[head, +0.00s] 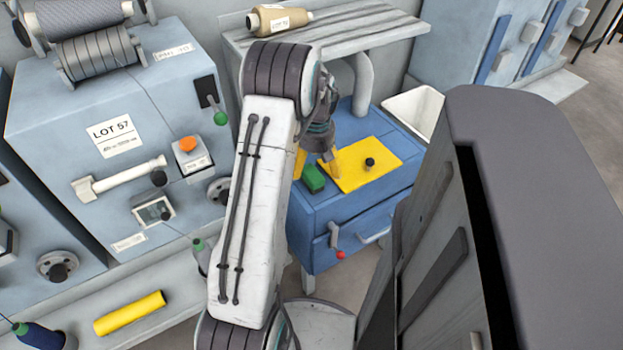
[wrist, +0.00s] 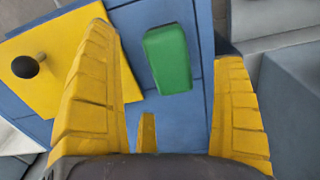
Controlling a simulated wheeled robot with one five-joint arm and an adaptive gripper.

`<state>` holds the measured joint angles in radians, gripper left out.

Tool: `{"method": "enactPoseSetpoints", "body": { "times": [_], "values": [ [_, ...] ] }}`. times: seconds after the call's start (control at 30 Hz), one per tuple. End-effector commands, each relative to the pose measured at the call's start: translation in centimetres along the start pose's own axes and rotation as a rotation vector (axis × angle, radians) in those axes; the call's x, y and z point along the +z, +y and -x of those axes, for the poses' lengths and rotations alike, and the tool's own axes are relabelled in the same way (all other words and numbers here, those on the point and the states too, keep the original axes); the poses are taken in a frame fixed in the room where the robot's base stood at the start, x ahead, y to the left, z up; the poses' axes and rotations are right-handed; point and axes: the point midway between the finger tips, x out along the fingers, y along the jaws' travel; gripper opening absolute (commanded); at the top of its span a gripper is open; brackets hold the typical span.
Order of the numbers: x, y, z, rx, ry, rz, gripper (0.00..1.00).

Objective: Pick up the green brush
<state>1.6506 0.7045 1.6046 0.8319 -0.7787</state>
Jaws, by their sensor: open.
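The green brush (head: 313,178) is a small green block lying on the top of the blue cabinet (head: 345,210), left of a yellow plate. In the wrist view the green brush (wrist: 168,60) shows between the two yellow fingers of my gripper (wrist: 165,47), ahead of them. My gripper (head: 317,161) is open and empty, pointing down just above the cabinet top, close to the brush. I see no contact with the brush. Whether it has bristles underneath is hidden.
The yellow plate (head: 362,163) with a black knob lies right of the brush; it also shows in the wrist view (wrist: 52,62). A spool (head: 279,20) lies on the grey shelf above. A white bin (head: 415,108) stands behind. A dark grey cabinet (head: 520,200) fills the right front.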

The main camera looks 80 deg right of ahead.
Motion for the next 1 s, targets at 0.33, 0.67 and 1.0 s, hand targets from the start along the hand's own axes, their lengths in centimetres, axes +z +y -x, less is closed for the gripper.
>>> {"method": "enactPoseSetpoints", "body": {
  "times": [0.33,0.67,1.0],
  "values": [
    [-0.1,-0.1,-3.4,-0.001,-0.001,0.000,0.89],
    [-0.1,-0.1,-3.4,-0.001,-0.001,0.000,0.77],
    [-0.1,-0.1,-3.3,0.000,0.000,0.000,0.47]
  ]
}}
